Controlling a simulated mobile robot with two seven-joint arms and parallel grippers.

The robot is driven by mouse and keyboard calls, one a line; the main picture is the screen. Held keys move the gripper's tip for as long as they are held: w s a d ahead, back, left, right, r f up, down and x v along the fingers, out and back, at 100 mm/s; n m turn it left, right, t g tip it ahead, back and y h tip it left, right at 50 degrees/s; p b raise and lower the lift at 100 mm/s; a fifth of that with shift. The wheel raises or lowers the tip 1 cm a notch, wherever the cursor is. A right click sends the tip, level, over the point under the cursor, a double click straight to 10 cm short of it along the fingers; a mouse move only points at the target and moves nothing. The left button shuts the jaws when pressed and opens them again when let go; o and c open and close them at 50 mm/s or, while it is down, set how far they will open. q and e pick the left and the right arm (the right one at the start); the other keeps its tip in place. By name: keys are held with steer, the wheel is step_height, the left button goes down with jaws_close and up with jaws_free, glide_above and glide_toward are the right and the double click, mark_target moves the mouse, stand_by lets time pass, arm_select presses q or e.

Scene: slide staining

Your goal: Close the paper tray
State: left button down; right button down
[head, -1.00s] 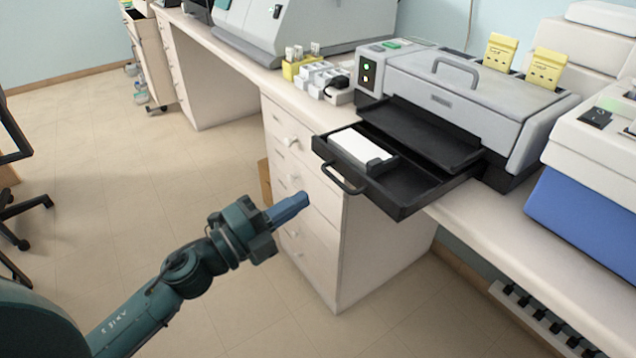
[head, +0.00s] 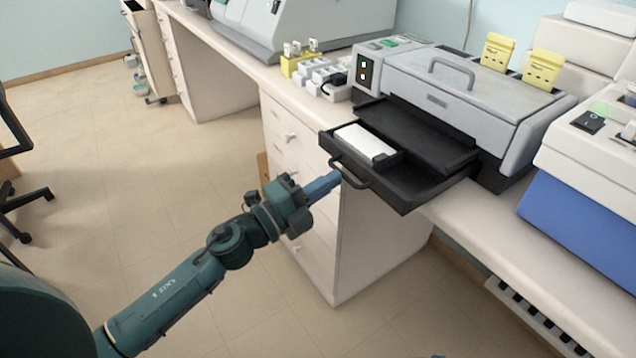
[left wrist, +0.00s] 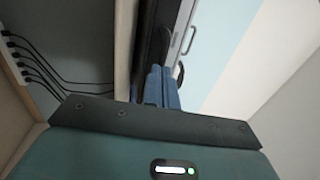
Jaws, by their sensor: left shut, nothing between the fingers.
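The black paper tray (head: 408,190) sticks out of the front of the grey printer-like machine (head: 470,105), over the counter's edge. It holds a stack of white paper (head: 366,142) and has a black loop handle (head: 350,174) on its front. My left gripper (head: 335,178) is shut and empty, its blue fingertips right by the handle; I cannot tell whether they touch. In the left wrist view the shut blue fingers (left wrist: 161,88) point at the dark tray edge (left wrist: 150,45). My right gripper is not in view.
The white drawer cabinet (head: 375,245) stands under the tray. A yellow rack (head: 303,62) and small white boxes (head: 322,75) sit left of the machine; a blue and white device (head: 575,215) stands to its right. The floor in front is clear.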

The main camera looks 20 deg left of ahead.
mark_target(355, 170)
arm_select(q)
steer(key=x, duration=0.5)
steer(key=f+x, duration=0.1)
steer(key=x, duration=0.1)
steer(key=shift+w+d, duration=0.3)
